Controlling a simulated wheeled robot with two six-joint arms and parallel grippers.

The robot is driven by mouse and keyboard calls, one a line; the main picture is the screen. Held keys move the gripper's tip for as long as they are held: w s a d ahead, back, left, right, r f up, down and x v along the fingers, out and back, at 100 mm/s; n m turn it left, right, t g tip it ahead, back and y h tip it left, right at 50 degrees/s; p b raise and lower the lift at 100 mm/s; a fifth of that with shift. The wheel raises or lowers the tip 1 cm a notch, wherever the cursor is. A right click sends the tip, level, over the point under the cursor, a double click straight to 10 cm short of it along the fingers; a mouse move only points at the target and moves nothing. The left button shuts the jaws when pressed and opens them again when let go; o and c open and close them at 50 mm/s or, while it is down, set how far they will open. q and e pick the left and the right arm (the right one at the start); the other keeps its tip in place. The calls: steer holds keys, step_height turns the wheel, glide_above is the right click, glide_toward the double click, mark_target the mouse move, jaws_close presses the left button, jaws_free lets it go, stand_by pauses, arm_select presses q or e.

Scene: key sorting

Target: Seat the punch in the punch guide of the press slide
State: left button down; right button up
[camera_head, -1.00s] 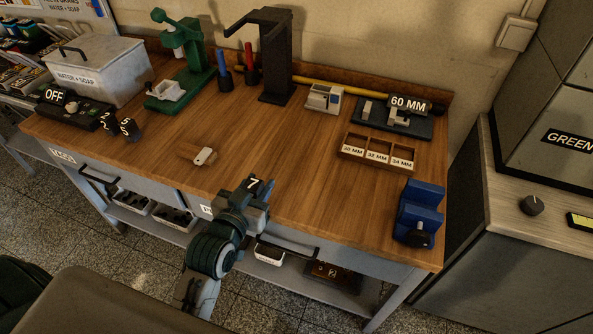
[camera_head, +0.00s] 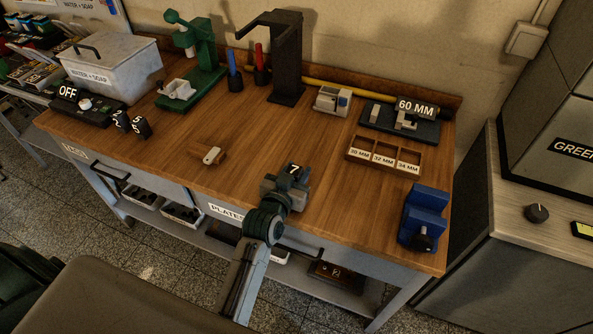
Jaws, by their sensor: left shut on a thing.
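My left gripper (camera_head: 284,189) is over the front middle of the wooden bench. It is shut on a dark punch (camera_head: 293,172) marked "7", held upright as far as I can tell; the gripper hides its lower part. Two similar dark punches, marked "2" (camera_head: 120,121) and "5" (camera_head: 140,127), stand at the left of the bench. A green press (camera_head: 196,55) stands at the back left with a pale grey slide (camera_head: 177,89) on its base. The punch guide is too small to make out. The held punch is well apart from the press. My right gripper is not in view.
A small wooden piece with a pale metal tag (camera_head: 212,156) lies left of my gripper. A black stand (camera_head: 287,70), a labelled three-part tray (camera_head: 383,156) and a blue vise (camera_head: 423,217) stand behind and right. The middle of the bench (camera_head: 240,130) is clear.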

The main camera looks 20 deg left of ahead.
arm_select(q)
steer(key=c, duration=1.4)
jaws_free()
steer(key=shift+f, duration=0.1)
steer(key=shift+c, duration=0.2)
steer(key=o, duration=0.4)
steer(key=shift+o, duration=0.2)
